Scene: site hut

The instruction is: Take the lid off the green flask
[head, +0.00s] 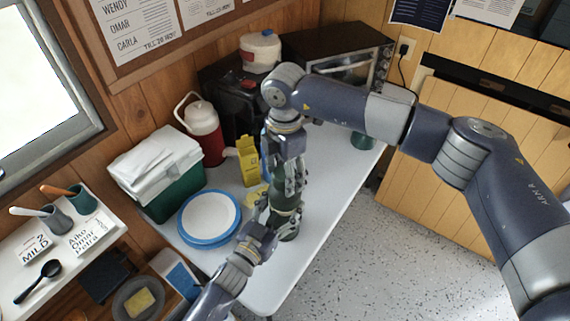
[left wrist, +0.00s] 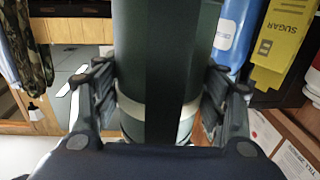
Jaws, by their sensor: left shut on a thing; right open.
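The green flask (head: 288,221) stands on the white table near its right edge, partly hidden by my grippers. In the left wrist view the dark green flask (left wrist: 165,50) with a pale band fills the middle. My left gripper (head: 270,212) is shut on the flask, with a finger on each side of its body. My right gripper (head: 293,188) points down over the flask's top, open. The lid is hidden there, so I cannot tell its state.
Blue-rimmed plates (head: 209,216), a green cool box (head: 170,192), a red jug (head: 203,133) and a yellow sugar box (head: 248,160) stand left of the flask. A black oven (head: 340,55) is behind. The table (head: 335,165) is clear to the flask's upper right.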

